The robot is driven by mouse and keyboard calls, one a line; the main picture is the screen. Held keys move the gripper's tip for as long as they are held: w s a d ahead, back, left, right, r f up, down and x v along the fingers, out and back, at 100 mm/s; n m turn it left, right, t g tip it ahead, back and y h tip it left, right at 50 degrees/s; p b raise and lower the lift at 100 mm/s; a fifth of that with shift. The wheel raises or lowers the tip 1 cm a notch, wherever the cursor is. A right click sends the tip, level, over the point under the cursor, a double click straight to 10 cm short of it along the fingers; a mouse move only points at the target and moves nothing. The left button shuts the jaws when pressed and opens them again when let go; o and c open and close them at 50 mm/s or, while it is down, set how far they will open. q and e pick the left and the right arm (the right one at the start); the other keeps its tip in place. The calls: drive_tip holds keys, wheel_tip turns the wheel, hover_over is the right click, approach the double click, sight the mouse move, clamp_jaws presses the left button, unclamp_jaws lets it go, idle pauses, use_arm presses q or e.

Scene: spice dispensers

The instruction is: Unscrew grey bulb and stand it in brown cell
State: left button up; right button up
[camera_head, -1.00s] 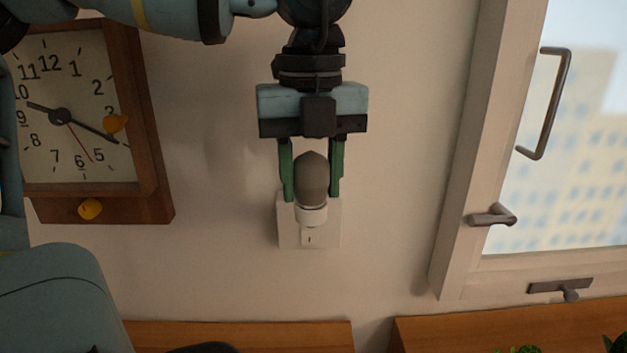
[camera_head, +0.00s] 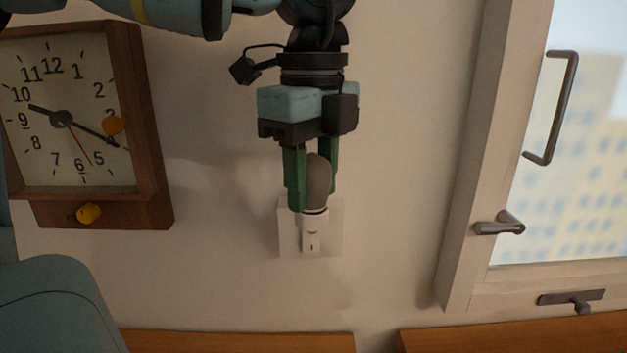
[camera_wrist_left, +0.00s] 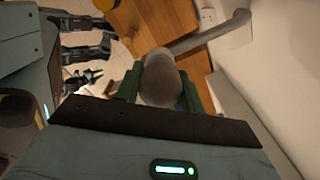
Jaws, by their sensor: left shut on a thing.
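The grey bulb (camera_head: 318,181) sits upright in a white socket (camera_head: 314,222) on a white wall plate (camera_head: 333,240). My left gripper (camera_head: 313,185) comes down from above with its green fingers on both sides of the bulb, shut on it. In the left wrist view the rounded bulb (camera_wrist_left: 160,82) shows between the green fingers. The gripper looks turned about its upright axis relative to the wall. I cannot tell from the views how far the bulb is screwed in. The brown cell cannot be made out. My right gripper is not clearly seen in the head view.
A wooden clock (camera_head: 140,120) with yellow knobs hangs at the left. A window frame with a handle (camera_head: 499,224) is at the right. Wooden surfaces (camera_head: 240,342) run along the bottom. The wall around the socket is bare.

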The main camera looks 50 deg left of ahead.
use_arm(q)
drive_tip(key=n, duration=0.4)
drive_tip(key=shift+n, duration=0.4)
drive_tip(key=shift+n+b, duration=0.3)
drive_tip(key=shift+n, duration=0.9)
drive_tip(key=o, duration=0.8)
drive_tip(key=shift+o, duration=0.2)
drive_tip(key=m, duration=0.7)
drive_tip(key=shift+p, duration=0.3)
drive_tip(key=shift+m, duration=1.2)
